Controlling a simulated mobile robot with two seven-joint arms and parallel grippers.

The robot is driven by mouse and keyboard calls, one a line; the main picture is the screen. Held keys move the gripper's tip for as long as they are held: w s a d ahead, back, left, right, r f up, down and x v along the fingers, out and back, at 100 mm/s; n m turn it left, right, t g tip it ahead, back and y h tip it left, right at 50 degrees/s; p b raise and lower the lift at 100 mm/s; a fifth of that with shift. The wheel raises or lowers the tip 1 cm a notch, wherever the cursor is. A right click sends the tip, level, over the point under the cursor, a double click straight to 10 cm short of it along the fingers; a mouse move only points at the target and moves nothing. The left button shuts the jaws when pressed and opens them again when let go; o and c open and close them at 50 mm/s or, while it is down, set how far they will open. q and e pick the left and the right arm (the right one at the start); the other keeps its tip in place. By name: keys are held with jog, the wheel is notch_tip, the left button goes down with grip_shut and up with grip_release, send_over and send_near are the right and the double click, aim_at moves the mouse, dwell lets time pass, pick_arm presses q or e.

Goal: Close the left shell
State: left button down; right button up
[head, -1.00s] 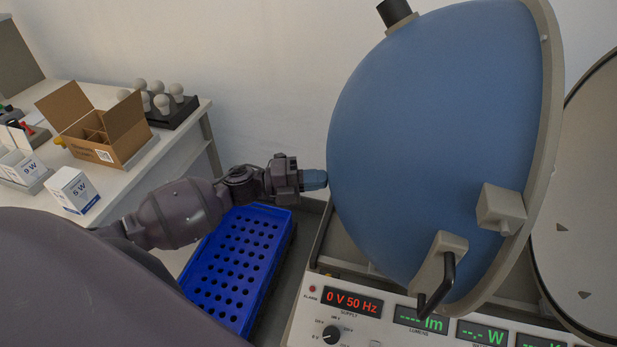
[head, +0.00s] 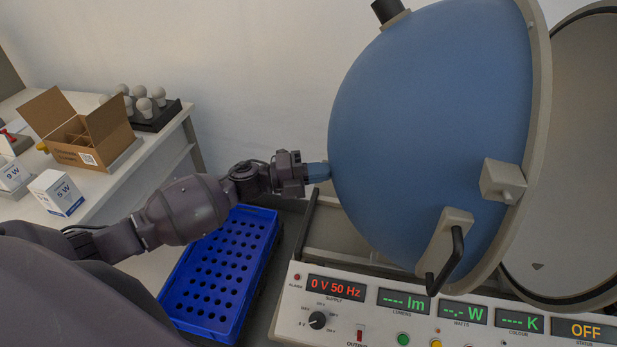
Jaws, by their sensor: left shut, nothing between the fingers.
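The left shell (head: 430,130) is a large blue half-sphere with a pale rim, in the middle right of the head view. It stands swung open, apart from the other, pale-faced shell (head: 575,150) at the far right. A black handle (head: 447,262) and a pale latch block (head: 502,181) sit on the left shell near its rim. My left gripper (head: 320,172) is shut and empty, its blue fingertips at the left shell's outer left side, touching it or very close. My right gripper is not in view.
The control panel (head: 290,318) with lit displays runs along the bottom right. A blue rack (head: 222,270) with rows of holes lies below my left arm. A side table at left holds a cardboard box (head: 80,132), small cartons and several bulbs (head: 143,105).

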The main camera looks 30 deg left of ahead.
pick_arm(q)
jog(key=w+d+p, duration=0.1)
jog(key=w+d, duration=0.1)
jog(key=d, duration=0.7)
jog(key=shift+w+d, duration=0.3)
jog(key=shift+d, duration=0.05)
jog(key=shift+d, duration=0.1)
jog(key=shift+s, duration=0.1)
